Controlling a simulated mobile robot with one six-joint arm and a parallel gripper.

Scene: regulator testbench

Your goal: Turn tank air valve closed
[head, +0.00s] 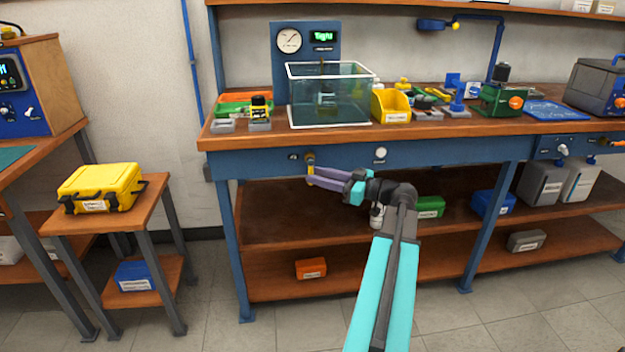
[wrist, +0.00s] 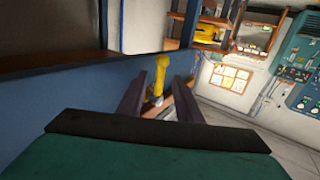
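The tank air valve (head: 310,160) is a small brass fitting with a yellow lever on the blue front rail of the bench, below the glass tank (head: 300,108). In the head view its lever appears to point downward. My gripper (head: 311,176) reaches it from the lower right, its two purple fingers at the lever. In the wrist view the yellow lever (wrist: 161,68) shows between the spread fingertips (wrist: 158,88). There is visible space beside it, so the gripper looks open around it. Whether a finger touches the lever cannot be told.
The blue rail (head: 450,152) runs close beside the fingers, with a round white button (head: 380,152) to the right. The wooden shelf (head: 270,205) lies below. A yellow bin (head: 391,105) stands on the bench. A yellow case (head: 100,187) sits on a side stand to the left.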

